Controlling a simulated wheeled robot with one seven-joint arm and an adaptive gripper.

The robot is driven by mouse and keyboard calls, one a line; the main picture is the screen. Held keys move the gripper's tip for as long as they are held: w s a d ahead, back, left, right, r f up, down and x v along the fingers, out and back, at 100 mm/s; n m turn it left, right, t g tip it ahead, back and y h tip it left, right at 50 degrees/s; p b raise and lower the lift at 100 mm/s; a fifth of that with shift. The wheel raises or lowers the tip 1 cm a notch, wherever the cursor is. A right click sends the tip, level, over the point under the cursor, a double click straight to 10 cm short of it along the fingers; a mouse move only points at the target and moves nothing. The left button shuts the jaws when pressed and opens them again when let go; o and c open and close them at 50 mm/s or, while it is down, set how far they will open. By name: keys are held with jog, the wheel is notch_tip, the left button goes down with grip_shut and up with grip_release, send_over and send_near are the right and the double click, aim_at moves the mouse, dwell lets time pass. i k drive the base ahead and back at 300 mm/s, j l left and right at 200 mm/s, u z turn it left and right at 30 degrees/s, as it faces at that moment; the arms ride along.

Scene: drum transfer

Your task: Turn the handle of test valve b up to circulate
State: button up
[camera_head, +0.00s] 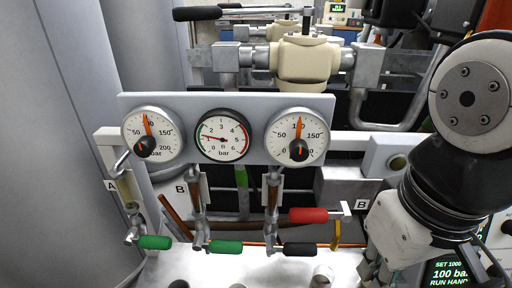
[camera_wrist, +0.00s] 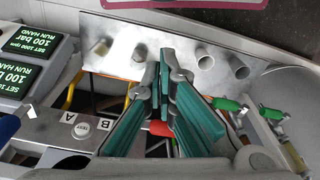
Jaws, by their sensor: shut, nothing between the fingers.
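A red handle (camera_head: 308,215) lies level beside a plate marked B (camera_head: 361,204) in the head view; I take it as test valve b's handle, though its name is not readable there. It also shows in the wrist view as a red piece (camera_wrist: 160,128), partly hidden behind my fingers. My gripper (camera_wrist: 169,72) has teal fingers brought together at the tips, with nothing held. The red piece shows through the gap between the fingers lower down; I cannot tell whether they touch it. The fingers do not show in the head view.
A black handle (camera_head: 300,249) lies just below the red one. A gauge panel (camera_head: 180,104) with three dials stands above. A TEST label (camera_wrist: 82,128) and lit displays (camera_wrist: 22,42) are left in the wrist view.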

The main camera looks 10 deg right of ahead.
aim_at(320, 215)
jog(key=l+u, duration=0.4)
jog(key=k+l+u, duration=0.2)
jog(key=l+u, duration=0.2)
jog(key=k+l+u, duration=0.15)
jog(key=l+u, duration=0.15)
jog(key=u, duration=0.15)
